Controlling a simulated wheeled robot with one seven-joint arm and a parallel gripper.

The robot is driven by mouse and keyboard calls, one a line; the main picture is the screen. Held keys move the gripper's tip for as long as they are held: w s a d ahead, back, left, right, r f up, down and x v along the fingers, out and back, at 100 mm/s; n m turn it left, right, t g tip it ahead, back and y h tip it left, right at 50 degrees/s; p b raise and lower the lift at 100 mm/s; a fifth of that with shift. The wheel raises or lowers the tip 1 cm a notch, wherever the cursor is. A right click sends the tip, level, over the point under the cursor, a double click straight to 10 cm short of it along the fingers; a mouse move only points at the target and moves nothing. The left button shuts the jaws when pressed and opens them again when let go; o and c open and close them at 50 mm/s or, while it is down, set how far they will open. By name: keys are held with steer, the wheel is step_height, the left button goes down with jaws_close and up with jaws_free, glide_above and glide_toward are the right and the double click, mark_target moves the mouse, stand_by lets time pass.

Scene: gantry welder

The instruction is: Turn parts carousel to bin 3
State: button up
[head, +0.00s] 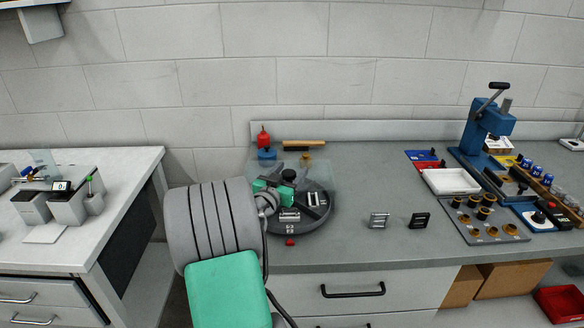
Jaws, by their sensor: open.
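The parts carousel (316,226) is a dark round turntable on the grey bench, left of the bench's middle. Light parts lie in its bins at the front and right (317,199). A black knob (288,174) stands up near its centre. A small red marker (290,242) sits at its front edge. Bin numbers are too small to read. My gripper (280,193), with green parts, is over the left part of the carousel, close to the knob. It is open; I cannot tell whether it touches anything. My arm and gripper hide the carousel's left side.
A white tray (451,181) and blue press (484,130) are farther right.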

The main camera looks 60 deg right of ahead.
steer(key=shift+d, duration=0.9)
steer(key=shift+c, duration=0.2)
jaws_close()
